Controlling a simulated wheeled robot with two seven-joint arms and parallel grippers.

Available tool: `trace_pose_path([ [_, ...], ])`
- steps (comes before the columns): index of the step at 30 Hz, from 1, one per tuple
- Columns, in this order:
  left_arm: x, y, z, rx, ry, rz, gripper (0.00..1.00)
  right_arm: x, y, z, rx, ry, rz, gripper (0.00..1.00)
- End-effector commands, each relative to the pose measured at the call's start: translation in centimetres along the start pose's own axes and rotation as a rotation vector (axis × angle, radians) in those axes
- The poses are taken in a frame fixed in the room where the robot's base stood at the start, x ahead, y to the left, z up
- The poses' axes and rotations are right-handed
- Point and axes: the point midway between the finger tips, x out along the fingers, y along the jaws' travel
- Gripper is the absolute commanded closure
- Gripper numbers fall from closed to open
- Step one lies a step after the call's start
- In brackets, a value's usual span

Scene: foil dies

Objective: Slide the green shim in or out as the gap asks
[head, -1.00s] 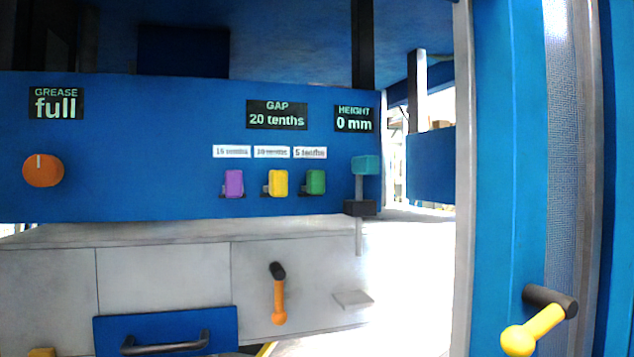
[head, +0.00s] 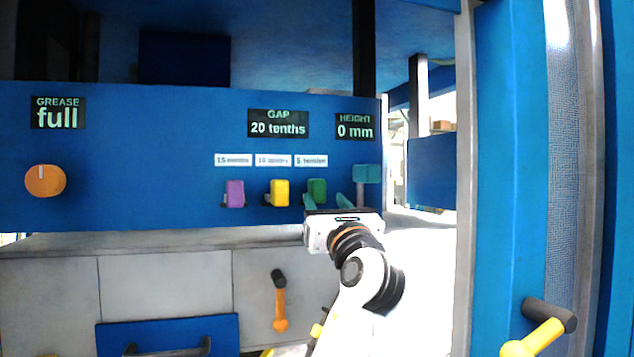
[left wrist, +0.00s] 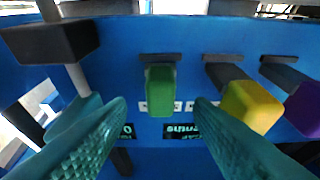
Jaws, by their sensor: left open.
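The green shim (head: 317,190) is a small block at the right end of a row of three on the blue press face, under the "5 tenths" label. The gap display (head: 278,124) reads 20 tenths. My left gripper (head: 328,202) is just in front of the green shim, with teal fingers open. In the left wrist view the green shim (left wrist: 160,92) lies between the two spread fingertips (left wrist: 159,104), with space on both sides. The yellow shim (head: 279,193) and purple shim (head: 235,193) sit to its left in the head view. My right gripper is not in view.
A teal-topped post (head: 367,174) stands close to the right of my left gripper. An orange knob (head: 45,181) is at far left. The height display (head: 355,126) reads 0 mm and the grease display (head: 58,113) reads full. A grey ledge (head: 150,241) runs below.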

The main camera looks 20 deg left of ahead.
Motion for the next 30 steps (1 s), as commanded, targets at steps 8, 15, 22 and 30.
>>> trace_pose_path([
  [8, 5.0, -0.1, -0.2, 0.0, -0.001, -0.002, 0.53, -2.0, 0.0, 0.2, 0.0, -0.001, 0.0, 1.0],
  [15, 6.3, 0.0, 0.1, -0.001, -0.001, 0.0, 0.53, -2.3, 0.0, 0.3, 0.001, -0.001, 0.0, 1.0],
  [22, 6.3, 0.0, 0.1, -0.002, -0.001, 0.0, 0.53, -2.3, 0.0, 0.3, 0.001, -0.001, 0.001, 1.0],
  [30, 6.3, 0.0, 0.1, -0.002, -0.001, 0.0, 0.95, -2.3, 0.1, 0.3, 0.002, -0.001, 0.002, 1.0],
])
